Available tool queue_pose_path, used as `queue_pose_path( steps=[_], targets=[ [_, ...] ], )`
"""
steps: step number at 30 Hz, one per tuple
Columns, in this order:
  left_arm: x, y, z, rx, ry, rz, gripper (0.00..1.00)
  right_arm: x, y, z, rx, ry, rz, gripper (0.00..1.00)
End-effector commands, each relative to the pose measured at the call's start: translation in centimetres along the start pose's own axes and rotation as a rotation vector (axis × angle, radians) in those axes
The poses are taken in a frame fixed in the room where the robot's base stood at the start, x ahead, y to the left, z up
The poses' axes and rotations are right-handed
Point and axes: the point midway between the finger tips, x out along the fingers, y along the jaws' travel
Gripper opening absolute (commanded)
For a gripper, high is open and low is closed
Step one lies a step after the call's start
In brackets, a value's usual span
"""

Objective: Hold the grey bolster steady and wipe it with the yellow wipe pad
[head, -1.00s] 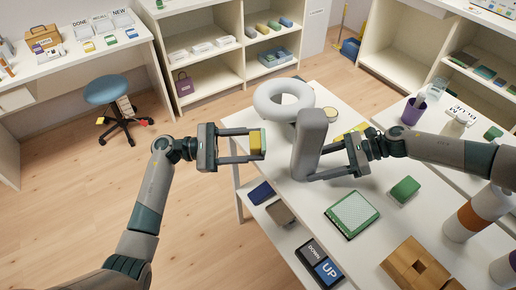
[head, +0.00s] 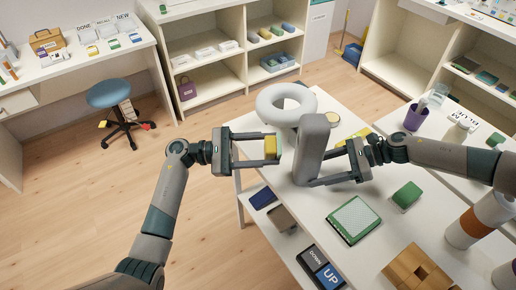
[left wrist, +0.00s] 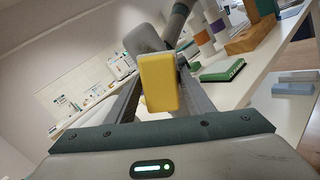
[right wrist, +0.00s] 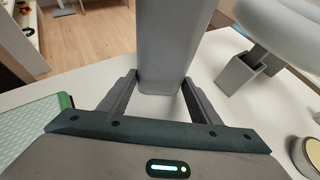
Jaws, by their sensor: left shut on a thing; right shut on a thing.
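The grey bolster (head: 310,150) stands upright on the white table. My right gripper (head: 312,182) is shut on its lower part from the right; the bolster also shows between the fingers in the right wrist view (right wrist: 168,45). My left gripper (head: 274,148) is shut on the yellow wipe pad (head: 272,146), at the left side of the bolster. In the left wrist view the yellow pad (left wrist: 159,84) covers much of the bolster (left wrist: 142,38) behind it. Whether pad and bolster touch is hard to tell.
A grey ring on a stand (head: 286,104) is behind the bolster. A green-framed pad (head: 353,219), a green block (head: 407,195) and a wooden block (head: 420,268) are on the table.

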Motion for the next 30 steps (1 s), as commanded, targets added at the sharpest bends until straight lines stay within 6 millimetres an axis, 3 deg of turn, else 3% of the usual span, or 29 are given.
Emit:
queue_pose_path(
  steps=[10, 30],
  targets=[
    [2.2, 0.0, -0.2, 0.000, -0.001, 0.000, 0.30, 0.0, 0.0, 0.0, 0.000, 0.000, 0.000, 0.32],
    [2.5, 0.0, -0.3, 0.001, 0.000, 0.000, 0.30, 0.0, 0.0, 0.0, 0.000, 0.000, 0.000, 0.32]
  ],
)
